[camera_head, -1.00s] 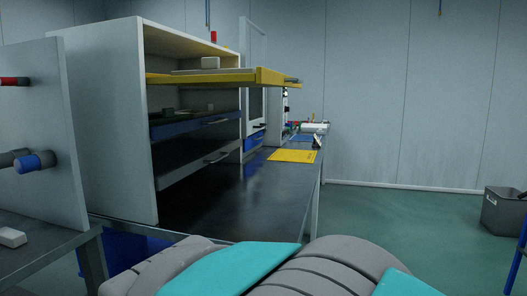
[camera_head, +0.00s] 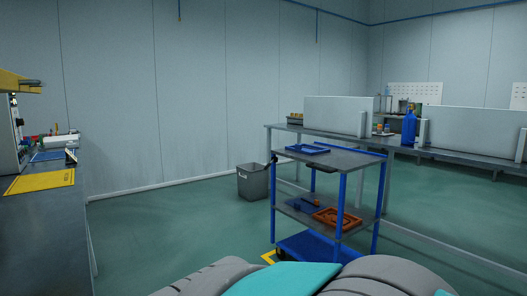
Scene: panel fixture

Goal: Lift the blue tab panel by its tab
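I cannot make out the blue tab panel for certain in this view. My gripper is not in view. Only a grey and teal part of my own body shows along the bottom edge.
A dark workbench with a yellow mat (camera_head: 40,181) runs along the left. A blue-framed cart (camera_head: 335,160) holding trays stands right of centre, with a grey bin (camera_head: 252,182) behind it. A long bench with grey panels (camera_head: 336,115) stands at the right. Green floor is open at centre-left.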

